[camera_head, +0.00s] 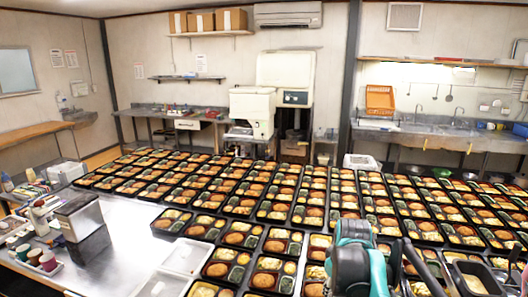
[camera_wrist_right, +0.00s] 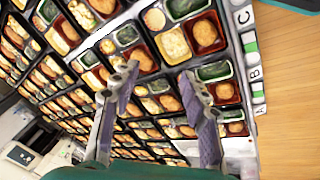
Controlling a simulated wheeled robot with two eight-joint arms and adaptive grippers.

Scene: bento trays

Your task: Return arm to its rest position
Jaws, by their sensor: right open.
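My right arm (camera_head: 358,262), teal and dark grey, rises at the bottom right of the head view, in front of the rows of bento trays. In the right wrist view my right gripper (camera_wrist_right: 157,82) is open. Its two purple-padded fingers stand wide apart, with nothing held between them. Filled bento trays (camera_wrist_right: 197,35) lie beyond the fingertips, and the gap to them is hard to judge. My left gripper is not in view.
Black bento trays (camera_head: 243,207) with food cover most of the long table. Empty white trays (camera_head: 187,256) lie at the front left on bare metal (camera_head: 125,218). A metal box (camera_head: 78,217) and cups (camera_head: 48,261) stand farther left. Labelled markers (camera_wrist_right: 257,72) line the table edge in the wrist view.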

